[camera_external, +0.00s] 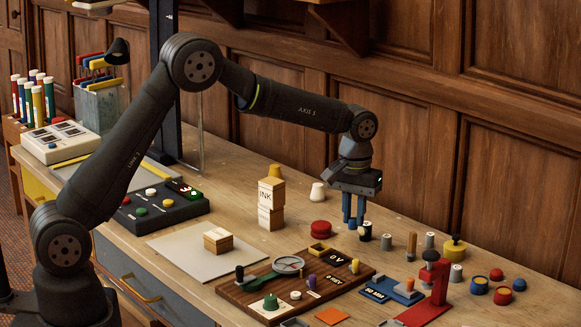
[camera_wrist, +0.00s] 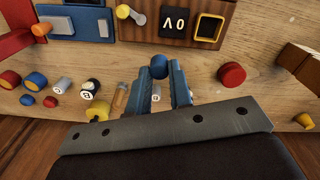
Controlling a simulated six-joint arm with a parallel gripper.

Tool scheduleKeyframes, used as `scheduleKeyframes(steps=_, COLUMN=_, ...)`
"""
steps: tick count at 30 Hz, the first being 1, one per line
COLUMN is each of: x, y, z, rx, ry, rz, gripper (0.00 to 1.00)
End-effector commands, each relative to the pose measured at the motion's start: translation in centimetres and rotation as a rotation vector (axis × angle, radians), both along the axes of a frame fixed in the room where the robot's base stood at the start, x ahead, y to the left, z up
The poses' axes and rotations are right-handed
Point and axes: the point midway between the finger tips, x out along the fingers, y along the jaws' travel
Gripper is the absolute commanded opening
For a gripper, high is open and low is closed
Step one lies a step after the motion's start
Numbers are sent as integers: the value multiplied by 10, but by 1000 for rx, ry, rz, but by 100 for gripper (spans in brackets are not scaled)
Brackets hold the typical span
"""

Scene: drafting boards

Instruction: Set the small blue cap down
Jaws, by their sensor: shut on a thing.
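My gripper (camera_external: 353,219) points straight down over the rear middle of the bench, its blue fingers low near the wood. In the wrist view my gripper (camera_wrist: 161,78) is shut on a small round blue cap (camera_wrist: 158,68), held between the fingertips. The cap shows only as a small blue patch between the fingers in the external view (camera_external: 352,223). I cannot tell whether its underside touches the bench. A small pale cylinder (camera_wrist: 156,92) shows between the fingers, partly hidden.
A red disc (camera_external: 321,228) stands to the left of my gripper. The wooden instrument board (camera_external: 240,296) lies in front. Stacked ink boxes (camera_external: 270,215) stand further left. Some bare wood surrounds the fingertips.

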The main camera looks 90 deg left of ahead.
Motion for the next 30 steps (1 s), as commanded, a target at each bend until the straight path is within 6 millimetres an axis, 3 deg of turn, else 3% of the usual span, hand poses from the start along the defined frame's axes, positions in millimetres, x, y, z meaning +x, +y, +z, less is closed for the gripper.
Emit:
scheduleKeyframes(steps=6, x=-6, y=52, z=-32, rx=-1, ry=2, rz=5, gripper=0)
scheduleKeyframes(steps=12, x=-9, y=87, z=-53, rx=-1, ry=0, rz=4, gripper=0)
scheduleKeyframes(steps=19, x=-10, y=97, z=-64, rx=-1, ry=1, rz=1, gripper=0)
scheduleKeyframes(steps=27, x=-10, y=96, z=-99, rx=-1, ry=2, rz=1, gripper=0)
scheduleKeyframes(steps=30, x=-10, y=97, z=-99, rx=0, ry=0, rz=1, gripper=0)
